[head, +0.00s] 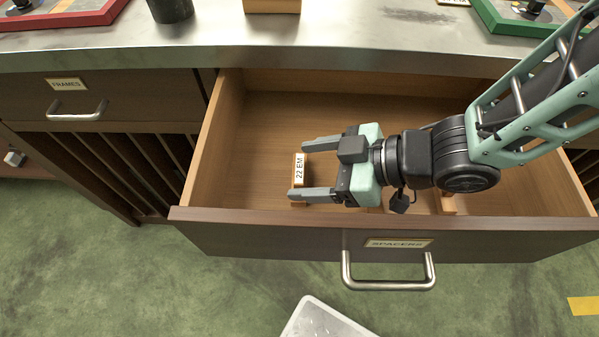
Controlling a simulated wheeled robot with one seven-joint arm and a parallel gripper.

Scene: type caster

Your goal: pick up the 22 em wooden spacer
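The 22 em wooden spacer (299,171) is a small wooden block with a white "22 EM" label, in the left part of the open drawer labelled SPACERS (232,135). My gripper (299,169) reaches into the drawer from the right with its fingers pointing left. The two grey fingers are spread wide, one beyond the spacer and one at its near end. The near fingertip overlaps the spacer's lower end in the picture; I cannot tell whether it touches. The gripper's height above the drawer floor is also unclear.
The drawer's front panel (270,235) with its metal handle (388,284) is near, and the metal worktop (330,45) overhangs the back. Another wooden piece (446,202) lies partly hidden under my arm. The drawer's left floor is bare. A pale tray-like object (325,318) is below.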

